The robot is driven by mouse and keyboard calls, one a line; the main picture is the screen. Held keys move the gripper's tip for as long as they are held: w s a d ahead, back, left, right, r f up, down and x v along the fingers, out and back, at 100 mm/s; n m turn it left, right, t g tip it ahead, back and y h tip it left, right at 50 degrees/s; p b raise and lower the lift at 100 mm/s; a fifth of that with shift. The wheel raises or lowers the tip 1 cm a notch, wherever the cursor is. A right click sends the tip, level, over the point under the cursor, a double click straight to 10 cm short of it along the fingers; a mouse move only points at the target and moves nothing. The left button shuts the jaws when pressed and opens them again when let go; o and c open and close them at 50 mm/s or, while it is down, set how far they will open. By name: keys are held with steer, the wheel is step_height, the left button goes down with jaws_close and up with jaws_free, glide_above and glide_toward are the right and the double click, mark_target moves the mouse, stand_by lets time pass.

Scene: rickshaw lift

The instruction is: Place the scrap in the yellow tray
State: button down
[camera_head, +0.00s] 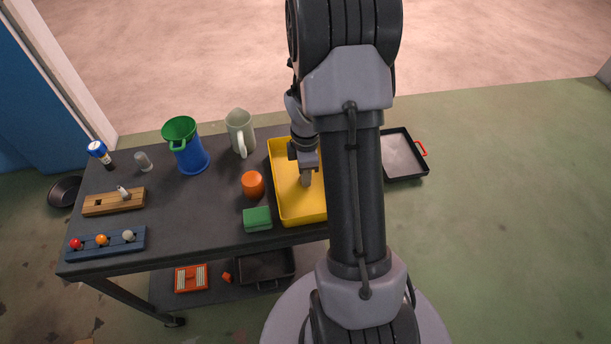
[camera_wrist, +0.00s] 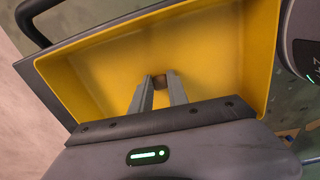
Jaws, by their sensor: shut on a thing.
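The yellow tray (camera_head: 285,207) stands at the right end of the dark table, and its inside fills much of the wrist view (camera_wrist: 110,75). My gripper (camera_head: 306,180) is over the tray, pointing down into it. In the wrist view my gripper (camera_wrist: 159,85) is shut on a small brown piece, the scrap (camera_wrist: 160,79), held between the fingertips. The scrap is mostly hidden by the fingers, and I cannot tell whether it touches the tray floor. My arm hides the right part of the tray in the head view.
An orange cylinder (camera_head: 253,184) and a green block (camera_head: 257,218) stand just left of the tray. A pale pitcher (camera_head: 240,132) and a blue bucket (camera_head: 191,158) are farther left. A black tray with red handle (camera_head: 403,156) lies right of my arm.

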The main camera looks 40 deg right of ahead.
steer(key=shift+f, duration=0.2)
steer(key=c, duration=1.3)
jaws_free()
steer(key=shift+r, duration=0.15)
